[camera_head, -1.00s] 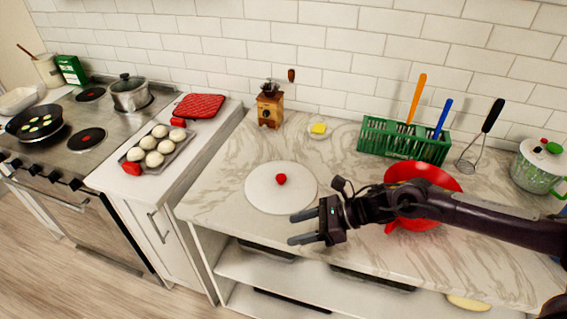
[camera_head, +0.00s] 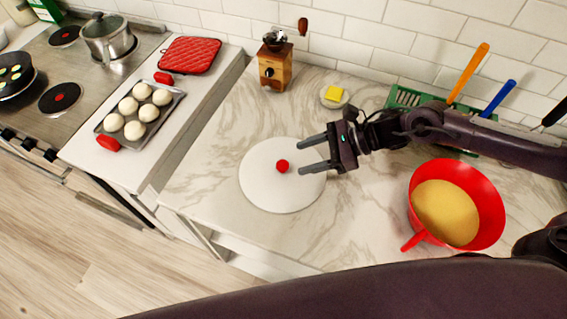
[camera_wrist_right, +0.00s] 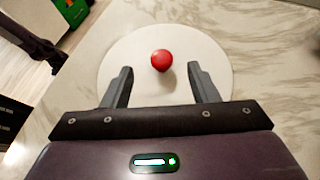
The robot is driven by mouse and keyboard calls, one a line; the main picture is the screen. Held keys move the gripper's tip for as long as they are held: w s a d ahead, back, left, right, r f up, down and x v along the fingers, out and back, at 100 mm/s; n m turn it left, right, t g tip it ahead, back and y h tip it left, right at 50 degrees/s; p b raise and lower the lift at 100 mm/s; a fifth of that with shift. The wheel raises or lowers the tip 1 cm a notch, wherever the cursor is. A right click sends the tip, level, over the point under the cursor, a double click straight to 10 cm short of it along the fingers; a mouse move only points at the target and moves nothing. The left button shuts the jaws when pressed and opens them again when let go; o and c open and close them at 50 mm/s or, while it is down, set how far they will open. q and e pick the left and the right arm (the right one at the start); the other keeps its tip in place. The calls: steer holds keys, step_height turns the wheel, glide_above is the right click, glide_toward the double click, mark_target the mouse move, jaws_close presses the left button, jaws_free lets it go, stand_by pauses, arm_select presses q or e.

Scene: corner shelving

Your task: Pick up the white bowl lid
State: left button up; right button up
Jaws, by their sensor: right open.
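The white bowl lid (camera_head: 268,194) is a flat white disc with a round red knob (camera_head: 282,166) at its middle. It lies on the marble counter. My right gripper (camera_head: 301,155) is open and empty above the lid's right side, with its fingers pointing left toward the knob. In the right wrist view the lid (camera_wrist_right: 190,48) lies ahead of the open fingers (camera_wrist_right: 160,82), and the red knob (camera_wrist_right: 162,61) shows between and just beyond the fingertips. My left gripper is not in view.
A red bowl (camera_head: 484,190) with yellow contents stands to the right. Behind are a small dish with a yellow piece (camera_head: 334,96), a wooden grinder (camera_head: 274,66) and a green rack (camera_head: 410,97). A tray of dough balls (camera_head: 139,109) is at left. The counter's front edge is close.

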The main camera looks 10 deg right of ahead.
mark_target(283, 164)
steer(key=shift+a, duration=0.45)
steer(key=p+x, duration=0.1)
steer(key=x, duration=0.1)
steer(key=p+x, duration=0.2)
steer(key=shift+w+d+f, duration=0.1)
steer(key=shift+w+f, duration=0.05)
steer(key=shift+f, duration=0.2)
steer(key=shift+a+f, duration=0.25)
steer(key=c, duration=1.2)
steer(key=shift+o, duration=0.2)
steer(key=shift+r, duration=0.1)
